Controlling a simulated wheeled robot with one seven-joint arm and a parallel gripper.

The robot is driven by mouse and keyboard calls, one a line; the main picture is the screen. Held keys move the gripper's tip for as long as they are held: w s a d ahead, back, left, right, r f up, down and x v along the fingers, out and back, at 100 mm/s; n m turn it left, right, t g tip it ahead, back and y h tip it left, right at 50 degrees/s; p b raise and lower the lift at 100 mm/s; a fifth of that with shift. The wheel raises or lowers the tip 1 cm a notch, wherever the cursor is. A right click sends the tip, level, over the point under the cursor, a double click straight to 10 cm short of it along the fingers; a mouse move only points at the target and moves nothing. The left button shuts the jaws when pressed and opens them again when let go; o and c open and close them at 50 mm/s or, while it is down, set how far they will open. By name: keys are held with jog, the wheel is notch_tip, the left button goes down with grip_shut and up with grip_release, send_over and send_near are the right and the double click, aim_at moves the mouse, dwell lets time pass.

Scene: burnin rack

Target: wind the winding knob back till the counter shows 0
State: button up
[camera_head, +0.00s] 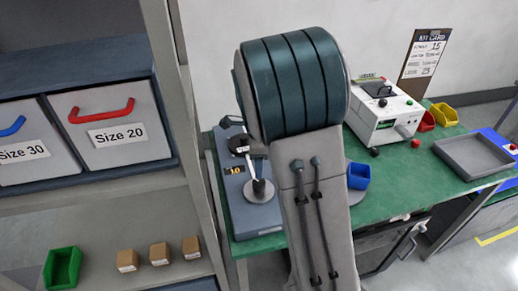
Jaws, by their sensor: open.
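A blue-grey winding device (233,200) sits at the left end of the green bench, partly covered by my arm. Its small dark counter (235,170) shows orange digits that look like 10, though they are small. A black upright knob (259,187) stands on a pale round base near the device's front. A second black round part (239,145) sits further back, with a pale bar between the two. I cannot tell for sure which is the winding knob. My gripper is not in view; my arm link fills the middle and hides the device's right side.
The green bench (405,172) carries a blue bin (358,176), a white instrument (384,115), red and yellow bins and a grey tray (475,155). A shelf rack (185,115) with labelled drawers stands close on the left.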

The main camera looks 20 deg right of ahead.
jog(key=shift+r, duration=2.7)
jog(key=s+r+n+t, duration=0.2)
jog(key=s+n, duration=0.8)
jog(key=s+r+n+t, duration=0.1)
jog(key=s+r+n, duration=0.1)
jog(key=s+n, duration=0.9)
jog(key=shift+s+r+t, duration=0.15)
jog(key=shift+r+t, duration=0.2)
jog(key=shift+t, duration=0.05)
